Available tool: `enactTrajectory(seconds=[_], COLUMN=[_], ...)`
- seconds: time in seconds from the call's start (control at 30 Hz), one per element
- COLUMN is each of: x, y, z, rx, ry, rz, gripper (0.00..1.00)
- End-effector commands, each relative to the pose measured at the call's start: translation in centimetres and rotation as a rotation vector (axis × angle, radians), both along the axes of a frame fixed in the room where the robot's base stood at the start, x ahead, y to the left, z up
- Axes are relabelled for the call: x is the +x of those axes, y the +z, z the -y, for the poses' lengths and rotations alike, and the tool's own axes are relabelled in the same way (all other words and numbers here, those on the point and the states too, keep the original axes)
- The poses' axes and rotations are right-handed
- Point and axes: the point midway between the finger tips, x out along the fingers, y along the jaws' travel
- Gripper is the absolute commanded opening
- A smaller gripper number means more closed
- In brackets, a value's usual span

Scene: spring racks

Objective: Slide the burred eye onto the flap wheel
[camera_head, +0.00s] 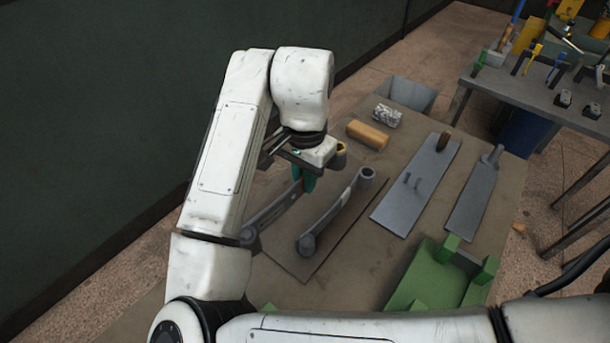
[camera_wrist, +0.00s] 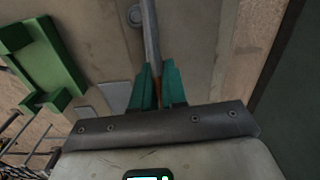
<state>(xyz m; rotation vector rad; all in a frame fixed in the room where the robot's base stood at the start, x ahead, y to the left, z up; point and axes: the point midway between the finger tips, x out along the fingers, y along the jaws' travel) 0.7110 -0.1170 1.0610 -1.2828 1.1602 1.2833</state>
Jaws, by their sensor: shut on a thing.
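My gripper (camera_head: 307,180) has teal fingers, shut on a grey arm (camera_head: 272,216) on the left side of the bench. In the wrist view the fingers (camera_wrist: 157,88) close on its narrow bar (camera_wrist: 150,38), with a brown-orange bit between them. The arm's far end, just beyond the gripper, shows a yellowish ring (camera_head: 341,152), seemingly the burred eye; my wrist partly hides it. What looks like the flap wheel (camera_head: 443,141) is a dark brown upright cylinder on a grey plate (camera_head: 405,218), to the right and apart from the eye.
A second grey arm (camera_head: 335,212) lies on a dark mat (camera_head: 307,274) right of my gripper. Another plate (camera_head: 468,207) carries a grey spindle. A green fixture (camera_head: 420,283) stands at front right. A tan roll (camera_head: 367,134) and speckled roll (camera_head: 387,116) lie behind. A wall is left.

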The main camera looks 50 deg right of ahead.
Motion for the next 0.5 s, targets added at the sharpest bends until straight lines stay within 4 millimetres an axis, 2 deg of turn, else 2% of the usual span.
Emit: enactTrajectory(seconds=[0.03,0.5], x=[0.0,0.0], y=[0.6,2.7], z=[0.0,0.0], rx=[-0.001,-0.001], ry=[0.0,0.0], rz=[0.001,0.001], gripper=[0.0,0.0])
